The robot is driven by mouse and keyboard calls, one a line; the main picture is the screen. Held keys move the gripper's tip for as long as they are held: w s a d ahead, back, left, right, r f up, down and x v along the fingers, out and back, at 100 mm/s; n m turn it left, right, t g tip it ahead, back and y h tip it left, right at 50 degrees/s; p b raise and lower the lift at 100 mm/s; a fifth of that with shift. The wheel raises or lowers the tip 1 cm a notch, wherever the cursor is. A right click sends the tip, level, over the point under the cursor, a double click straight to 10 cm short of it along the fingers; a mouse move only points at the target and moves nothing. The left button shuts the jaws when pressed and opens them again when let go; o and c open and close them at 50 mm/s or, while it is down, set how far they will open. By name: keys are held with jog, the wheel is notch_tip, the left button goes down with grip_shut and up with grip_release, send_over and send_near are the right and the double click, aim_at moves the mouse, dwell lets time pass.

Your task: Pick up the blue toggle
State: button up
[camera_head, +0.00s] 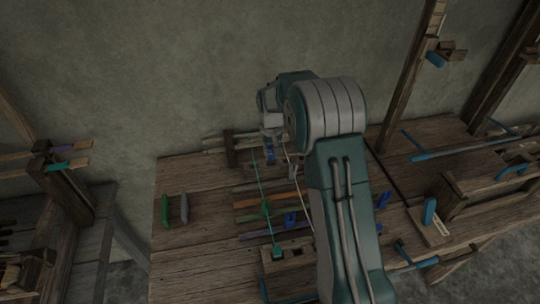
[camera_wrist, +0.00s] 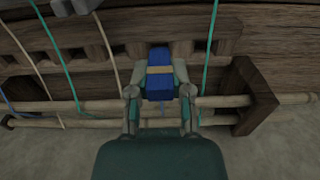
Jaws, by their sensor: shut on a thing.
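The blue toggle (camera_wrist: 159,88) is a small blue block with a tan band across it. In the wrist view it sits between the two fingers of my gripper (camera_wrist: 160,80), which are shut on its sides. In the head view my gripper (camera_head: 271,138) is at the back of the wooden bench, and a bit of the blue toggle (camera_head: 271,156) shows just below it. My arm hides part of the bench to the right. I cannot tell whether the toggle still touches the slotted wooden bar behind it.
Round wooden rods (camera_wrist: 80,106) and a dark wooden bracket (camera_wrist: 254,96) lie close to the gripper. Green cords (camera_wrist: 209,60) pass nearby. Other blue pieces (camera_head: 290,219) stand on the bench. A green piece (camera_head: 165,210) and a grey piece (camera_head: 184,208) stand at its left.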

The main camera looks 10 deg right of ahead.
jog(key=s+r, duration=0.8)
jog(key=s, duration=0.4)
jog(key=shift+s, duration=0.25)
dwell(0.7)
